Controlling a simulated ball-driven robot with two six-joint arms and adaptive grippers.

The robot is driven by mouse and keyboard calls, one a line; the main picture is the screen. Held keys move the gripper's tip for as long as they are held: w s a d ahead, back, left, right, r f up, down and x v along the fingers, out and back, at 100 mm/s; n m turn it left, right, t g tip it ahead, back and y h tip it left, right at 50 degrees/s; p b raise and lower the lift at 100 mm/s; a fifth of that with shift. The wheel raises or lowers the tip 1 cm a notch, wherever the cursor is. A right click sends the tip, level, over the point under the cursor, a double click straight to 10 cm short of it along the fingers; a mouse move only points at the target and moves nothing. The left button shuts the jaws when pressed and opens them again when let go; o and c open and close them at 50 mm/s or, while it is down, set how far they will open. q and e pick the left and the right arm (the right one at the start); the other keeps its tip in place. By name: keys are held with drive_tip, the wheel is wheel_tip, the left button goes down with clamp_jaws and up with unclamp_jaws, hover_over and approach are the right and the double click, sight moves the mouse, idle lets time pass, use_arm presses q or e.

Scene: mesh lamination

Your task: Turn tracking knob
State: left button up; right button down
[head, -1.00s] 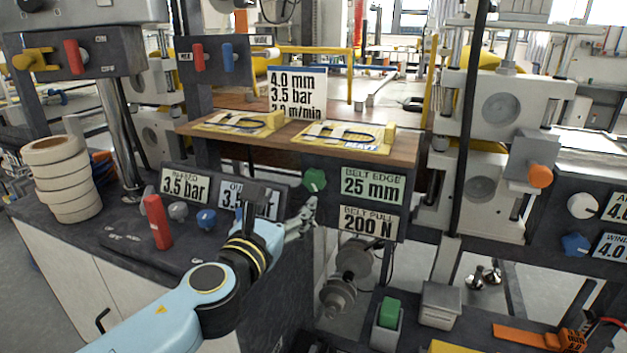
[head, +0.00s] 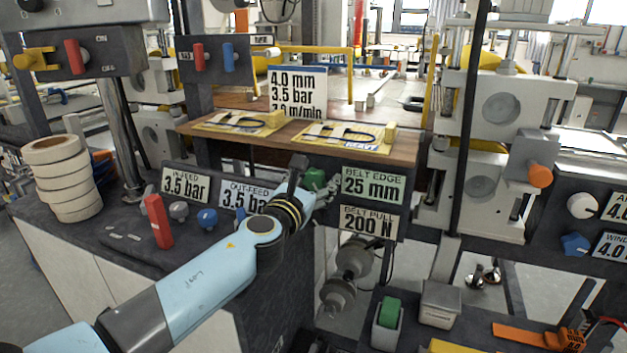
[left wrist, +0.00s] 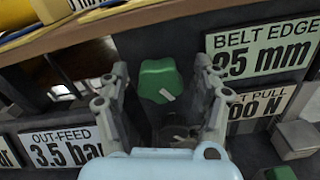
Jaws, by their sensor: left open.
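The green knob (head: 315,179) sits on the dark panel under the wooden shelf, left of the green BELT EDGE 25 mm display (head: 373,186). In the left wrist view the knob (left wrist: 160,80) has a lobed shape and a pale mark at its lower right. My left gripper (head: 328,185) is at the knob. In the left wrist view its open fingers (left wrist: 163,92) stand on both sides of the knob, with a gap on each side. My right gripper is not in view.
A BELT PULL 200 N display (head: 368,222) sits below. The wooden shelf (head: 270,140) juts out just above the knob. A red lever (head: 157,221) and a blue knob (head: 207,218) stand on the left bench. A white roll stack (head: 62,178) is at far left.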

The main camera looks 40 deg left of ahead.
use_arm(q)
drive_tip(key=c, duration=1.2)
drive_tip(key=n+b, duration=0.1)
drive_tip(key=n, duration=0.4)
drive_tip(key=shift+a+f+n+b, duration=0.1)
drive_tip(key=shift+a+n+b, duration=0.05)
drive_tip(key=shift+n+b, duration=0.2)
drive_tip(key=n+b, duration=0.1)
drive_tip(key=n, duration=0.4)
drive_tip(key=shift+s+a+b, duration=0.1)
drive_tip(key=shift+b, duration=0.2)
drive_tip(key=shift+n, duration=0.65)
